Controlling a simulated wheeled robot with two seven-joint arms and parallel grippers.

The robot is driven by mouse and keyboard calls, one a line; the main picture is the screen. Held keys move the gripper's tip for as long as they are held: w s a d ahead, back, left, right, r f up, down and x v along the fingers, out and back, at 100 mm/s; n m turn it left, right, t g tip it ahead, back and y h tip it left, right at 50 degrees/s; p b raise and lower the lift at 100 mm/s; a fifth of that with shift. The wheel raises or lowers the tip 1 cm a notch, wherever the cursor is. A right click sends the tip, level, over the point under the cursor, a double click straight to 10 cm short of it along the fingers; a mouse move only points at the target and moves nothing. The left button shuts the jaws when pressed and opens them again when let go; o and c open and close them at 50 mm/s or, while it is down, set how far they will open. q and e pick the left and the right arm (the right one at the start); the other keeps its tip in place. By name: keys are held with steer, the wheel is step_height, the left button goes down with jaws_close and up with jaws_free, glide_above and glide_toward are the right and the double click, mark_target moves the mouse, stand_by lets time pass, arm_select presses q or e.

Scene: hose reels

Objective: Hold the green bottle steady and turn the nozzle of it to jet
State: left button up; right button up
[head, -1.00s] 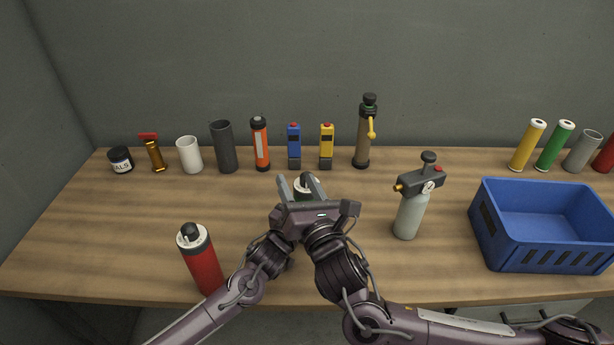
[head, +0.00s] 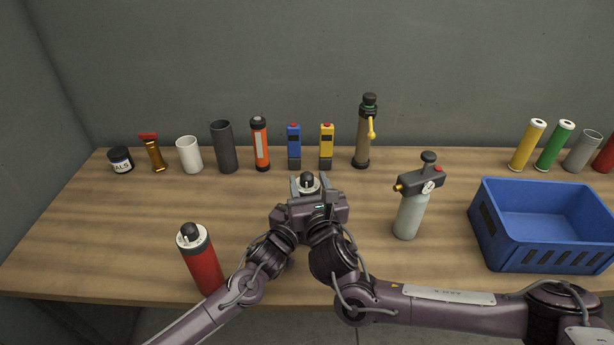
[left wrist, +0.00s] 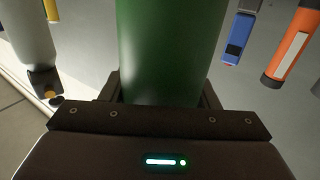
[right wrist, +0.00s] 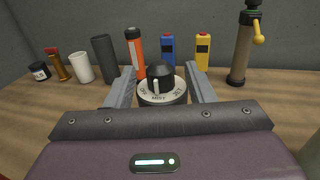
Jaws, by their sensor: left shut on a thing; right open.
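The green bottle (left wrist: 170,50) fills the middle of the left wrist view, upright between the fingers of my left gripper (left wrist: 162,98), which is shut on its body. In the head view my right gripper and wrist hide most of the bottle and my left gripper; the bottle's top (head: 307,181) shows. In the right wrist view the black nozzle knob (right wrist: 160,74) sits on a pale dial ring (right wrist: 162,96) lettered with OFF, MIST and JET. Its white mark appears to point near MIST. My right gripper (right wrist: 160,84) is open, one finger on each side of the knob.
A red bottle (head: 204,264) stands front left, beside my left arm. A grey bottle with a gauge head (head: 410,210) stands to the right, and a blue crate (head: 545,250) beyond it. Several tubes and small devices line the back, including an orange torch (head: 260,146).

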steer(key=shift+x, duration=1.25)
steer(key=c, duration=1)
steer(key=shift+o, duration=0.2)
steer(key=shift+d+y, duration=0.1)
steer(key=shift+y, duration=0.2)
steer(key=n+g+y, duration=0.1)
steer(key=n+y, duration=0.1)
steer(key=y, duration=0.1)
steer(key=shift+w+n, duration=0.15)
steer(key=shift+n, duration=0.25)
steer(key=n+g+y, duration=0.1)
steer(key=y, duration=0.1)
steer(key=n+g+y, duration=0.2)
steer(key=y, duration=0.1)
steer(key=shift+n+g, duration=0.3)
steer(key=n+g+y, duration=0.2)
steer(key=g, duration=0.1)
steer(key=n+g+y, duration=0.2)
steer(key=n+g, duration=0.1)
steer(key=g, duration=0.1)
steer(key=shift+y, duration=0.3)
steer(key=shift+n, duration=0.3)
